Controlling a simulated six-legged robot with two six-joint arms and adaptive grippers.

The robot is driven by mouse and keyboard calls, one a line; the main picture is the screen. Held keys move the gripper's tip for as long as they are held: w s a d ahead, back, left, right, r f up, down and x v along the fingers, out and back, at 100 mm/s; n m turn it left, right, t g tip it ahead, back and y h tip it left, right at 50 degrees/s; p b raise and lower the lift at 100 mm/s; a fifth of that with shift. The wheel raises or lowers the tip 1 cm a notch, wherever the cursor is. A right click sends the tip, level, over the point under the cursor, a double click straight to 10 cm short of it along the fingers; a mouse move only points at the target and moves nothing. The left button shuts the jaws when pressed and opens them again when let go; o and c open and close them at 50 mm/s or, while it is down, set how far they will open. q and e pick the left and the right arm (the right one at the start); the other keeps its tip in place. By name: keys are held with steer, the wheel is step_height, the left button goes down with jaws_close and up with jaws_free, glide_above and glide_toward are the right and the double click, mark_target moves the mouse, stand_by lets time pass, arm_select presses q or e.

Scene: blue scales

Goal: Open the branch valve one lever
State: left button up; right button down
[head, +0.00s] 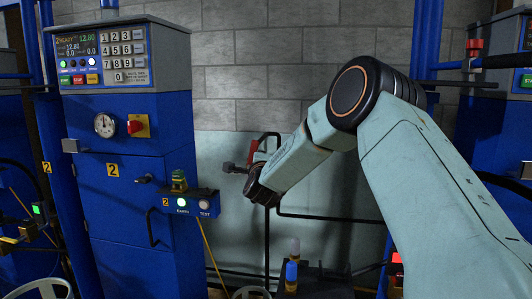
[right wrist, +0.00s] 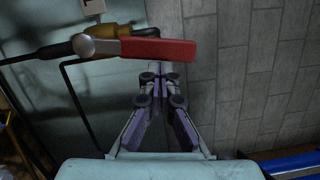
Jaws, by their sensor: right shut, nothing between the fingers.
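The red valve lever (right wrist: 160,54) lies across the upper part of the right wrist view. Its left end meets a round silver pivot (right wrist: 83,45) in front of a brass valve body (right wrist: 122,31). In the head view a small part of the red lever (head: 252,150) shows, tilted steeply, just above my right gripper (head: 258,188). In the right wrist view my right gripper (right wrist: 158,74) is shut and empty, its fingertips just below the lever in the picture. I cannot tell whether they touch it. My left gripper is not in view.
Black pipes (head: 267,235) run down and along the pale wall panel (head: 215,150). A blue cabinet (head: 120,185) with a keypad and gauge stands at the left. A small blue box (head: 190,203) with two lit buttons sticks out from it. A grey block wall (head: 255,60) is behind.

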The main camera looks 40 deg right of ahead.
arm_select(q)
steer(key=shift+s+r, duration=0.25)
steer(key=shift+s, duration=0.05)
arm_select(e)
steer(key=shift+w+a+r+n, duration=0.35)
steer(key=shift+w+a+n, duration=0.05)
steer(key=shift+w+a, duration=0.15)
steer(key=shift+w, duration=0.1)
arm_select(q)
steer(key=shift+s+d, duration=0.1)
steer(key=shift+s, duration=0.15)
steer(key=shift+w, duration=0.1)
arm_select(e)
steer(key=v, duration=0.8)
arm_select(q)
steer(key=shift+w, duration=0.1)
arm_select(e)
steer(key=shift+d, duration=0.15)
steer(key=x, duration=0.8)
stand_by(0.4)
